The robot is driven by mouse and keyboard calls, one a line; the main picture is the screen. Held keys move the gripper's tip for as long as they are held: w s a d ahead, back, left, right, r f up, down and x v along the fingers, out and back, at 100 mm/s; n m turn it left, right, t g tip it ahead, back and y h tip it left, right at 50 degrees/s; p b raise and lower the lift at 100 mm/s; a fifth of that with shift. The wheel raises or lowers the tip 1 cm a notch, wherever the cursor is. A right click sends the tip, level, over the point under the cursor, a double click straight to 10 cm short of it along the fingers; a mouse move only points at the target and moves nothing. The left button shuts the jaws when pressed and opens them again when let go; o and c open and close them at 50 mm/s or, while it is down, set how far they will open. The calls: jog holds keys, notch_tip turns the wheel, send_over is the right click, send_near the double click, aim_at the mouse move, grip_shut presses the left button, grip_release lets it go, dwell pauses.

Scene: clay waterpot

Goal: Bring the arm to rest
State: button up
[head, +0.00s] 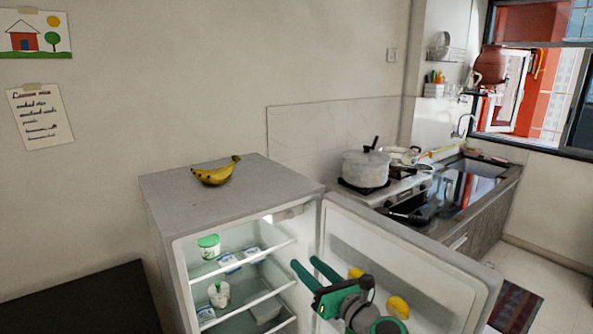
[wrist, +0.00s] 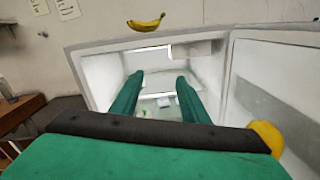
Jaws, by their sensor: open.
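My gripper (head: 313,269) has two green fingers and a dark palm. It is open, with nothing between the fingers. In the head view it is in front of the open fridge (head: 230,190), near the inner side of the fridge door (head: 405,265). In the wrist view the fingers of my gripper (wrist: 158,90) point into the lit fridge interior (wrist: 108,80), with a clear gap between them. My arm runs back toward the bottom of the head view.
Bananas (head: 215,172) lie on top of the fridge. Its shelves hold a green-lidded jar (head: 209,246) and other containers. The open door stands to the right of my gripper. A stove with a pot (head: 366,167) is behind. A dark table (head: 80,300) is at lower left.

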jog(key=s+a+r+m+t+y, duration=0.2)
jog(key=s+a+r+m+y, duration=0.15)
jog(key=a+r+m, duration=0.4)
jog(key=s+a+r+m+t+y, duration=0.25)
jog(key=s+a+r+m, duration=0.2)
jog(key=a, duration=0.55)
jog(key=s+d+f+m+t+h, duration=0.1)
jog(key=s+d+f+m+h, duration=0.2)
jog(key=s+f+m+h, duration=0.85)
jog(key=s+d+f+m+t+h, duration=0.1)
jog(key=s+d+f+m+h, duration=0.2)
jog(key=s+f+m+h, duration=0.8)
jog(key=s+d+f+m+g+y, duration=0.2)
jog(key=s+d+f+g+y, duration=0.1)
jog(key=s+f, duration=0.4)
jog(key=s+d+f+m+g+y, duration=0.3)
jog(key=s+f, duration=0.5)
jog(key=s, duration=0.5)
jog(key=shift+d+f, duration=0.2)
jog(key=shift+d, duration=0.6)
jog(key=shift+s+d, duration=0.3)
jog(key=shift+s, duration=0.15)
jog(key=shift+c, duration=1.2)
jog(key=shift+w+d+f, duration=0.1)
jog(key=shift+w, duration=0.05)
